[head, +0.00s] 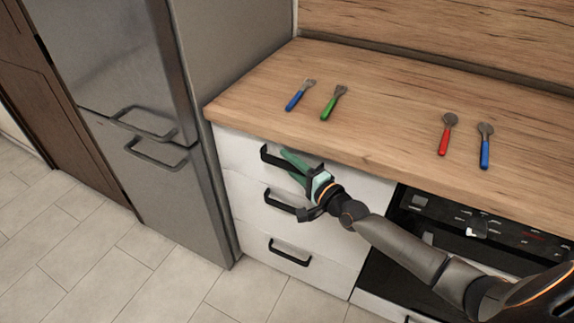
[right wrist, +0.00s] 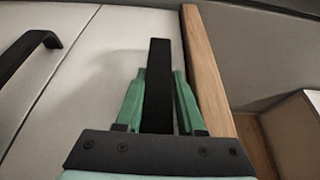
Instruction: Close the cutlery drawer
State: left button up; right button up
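The white top drawer (head: 236,152), under the worktop, shows its front about flush with the drawers below; no open inside shows. Its black bar handle (head: 270,156) also shows in the right wrist view (right wrist: 159,85). My right gripper (head: 295,168) is at this handle, its green fingers on either side of the bar. In the right wrist view my right gripper (right wrist: 160,78) has the bar running between its fingers, very close to both; whether they press on it I cannot tell. My left gripper is not in view. No label shows which drawer holds cutlery.
Two more drawers with black handles (head: 289,256) are below. Blue, green, red and blue-handled utensils lie on the wooden worktop (head: 390,105). A steel fridge (head: 150,170) stands left, an oven (head: 455,220) right. The tiled floor (head: 80,240) is clear.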

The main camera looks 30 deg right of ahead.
jog(key=shift+o, duration=1.4)
jog(key=shift+a, duration=0.1)
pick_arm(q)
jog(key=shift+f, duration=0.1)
pick_arm(e)
jog(key=shift+f, duration=0.1)
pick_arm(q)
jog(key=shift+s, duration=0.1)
pick_arm(e)
jog(key=shift+s, duration=0.1)
jog(key=shift+s, duration=0.15)
pick_arm(q)
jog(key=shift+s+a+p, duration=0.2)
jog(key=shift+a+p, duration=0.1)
jog(key=shift+p, duration=0.25)
pick_arm(e)
jog(key=v, duration=1.2)
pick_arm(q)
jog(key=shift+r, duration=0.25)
pick_arm(e)
jog(key=shift+s, duration=0.1)
